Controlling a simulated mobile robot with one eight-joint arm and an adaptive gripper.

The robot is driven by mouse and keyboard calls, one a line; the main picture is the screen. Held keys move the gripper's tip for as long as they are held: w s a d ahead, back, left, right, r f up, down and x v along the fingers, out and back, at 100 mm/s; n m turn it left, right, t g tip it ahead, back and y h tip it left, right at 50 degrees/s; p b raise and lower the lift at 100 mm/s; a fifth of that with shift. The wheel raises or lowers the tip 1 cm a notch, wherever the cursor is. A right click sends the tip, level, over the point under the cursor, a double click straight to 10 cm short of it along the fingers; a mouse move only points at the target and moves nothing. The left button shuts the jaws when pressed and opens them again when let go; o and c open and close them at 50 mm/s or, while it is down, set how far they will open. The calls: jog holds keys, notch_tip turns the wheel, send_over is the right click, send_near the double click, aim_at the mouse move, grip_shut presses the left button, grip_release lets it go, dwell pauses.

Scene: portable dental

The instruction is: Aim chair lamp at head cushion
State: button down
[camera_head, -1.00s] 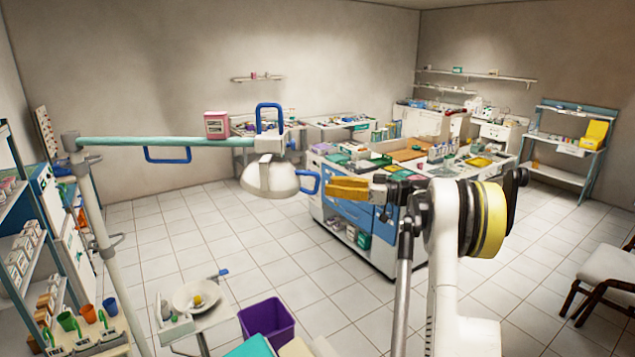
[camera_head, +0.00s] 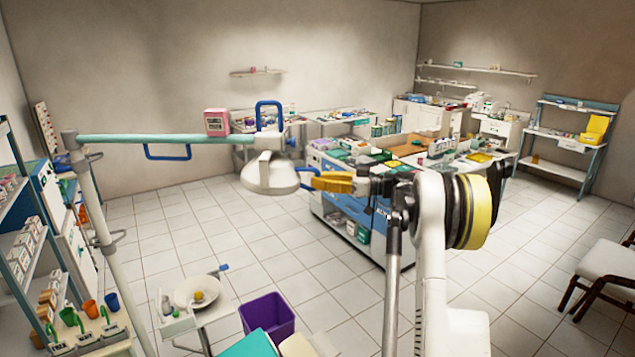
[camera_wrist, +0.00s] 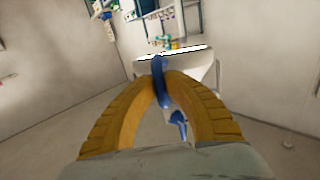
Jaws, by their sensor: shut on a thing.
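The chair lamp (camera_head: 268,177) is a white dome hanging from the right end of a pale green arm (camera_head: 165,139) on a white pole. In the head view its dome is tilted. My gripper (camera_head: 312,180) has yellow fingers and is at the right side of the lamp, shut on the blue lamp handle. In the wrist view the fingers meet on the blue handle (camera_wrist: 161,84), with the white lamp (camera_wrist: 205,69) behind it. A teal surface (camera_head: 250,345) and a cream pad (camera_head: 299,346) show at the bottom edge; I cannot tell whether the pad is the head cushion.
A pink box (camera_head: 216,122) sits near the lamp arm. A small stand with a white basin (camera_head: 197,291) and a purple bin (camera_head: 267,314) are below. A cluttered blue-fronted island (camera_head: 355,207) stands behind my arm. Shelves line the left; a chair (camera_head: 605,270) is at right.

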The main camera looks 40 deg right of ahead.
notch_tip(320, 180, up, 3)
jog(key=shift+d+f+g+h+p, duration=0.1)
jog(key=shift+f+g+h+p, duration=0.05)
jog(key=shift+g+h+p, duration=0.4)
jog(key=shift+s+r+n+g, duration=0.15)
jog(key=shift+r+n+g, duration=0.1)
jog(key=shift+n+g, duration=0.1)
jog(key=c, duration=1.4)
grip_release()
jog(key=shift+c, duration=0.2)
jog(key=v, duration=1.2)
